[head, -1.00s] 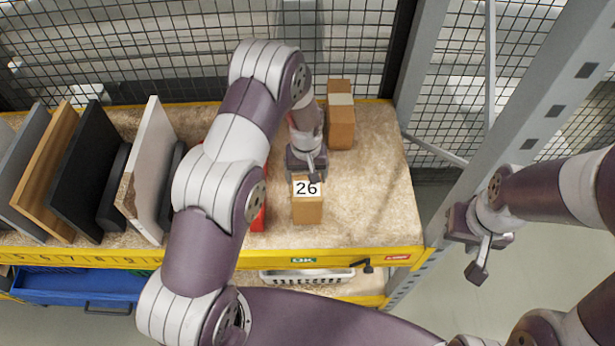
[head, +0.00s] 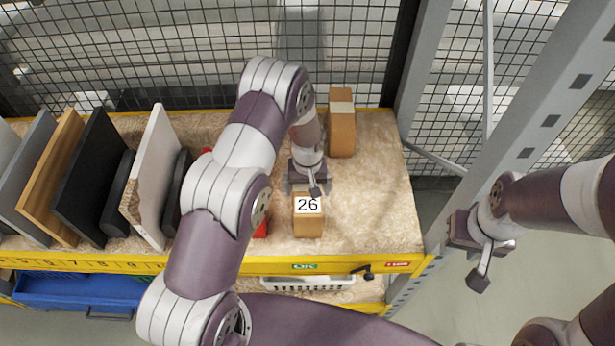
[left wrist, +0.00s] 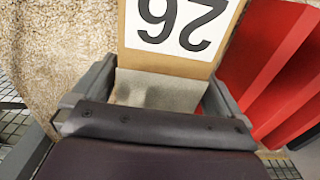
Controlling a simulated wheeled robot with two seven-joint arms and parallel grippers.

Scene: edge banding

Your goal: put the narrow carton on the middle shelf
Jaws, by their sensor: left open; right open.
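A brown carton labelled 26 (head: 308,224) stands upright on the chipboard shelf (head: 375,200), near its yellow front edge. A taller brown carton with a pale band (head: 342,130) stands behind it, near the mesh. Which shelf counts as middle is unclear.
Several upright boards (head: 85,175) fill the shelf's left side. A red object (head: 261,228) is beside the labelled carton, partly behind my left arm. A blue drawer (head: 75,290) and a white basket (head: 305,284) sit below. The shelf is bare at right, before the rack post (head: 530,125).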

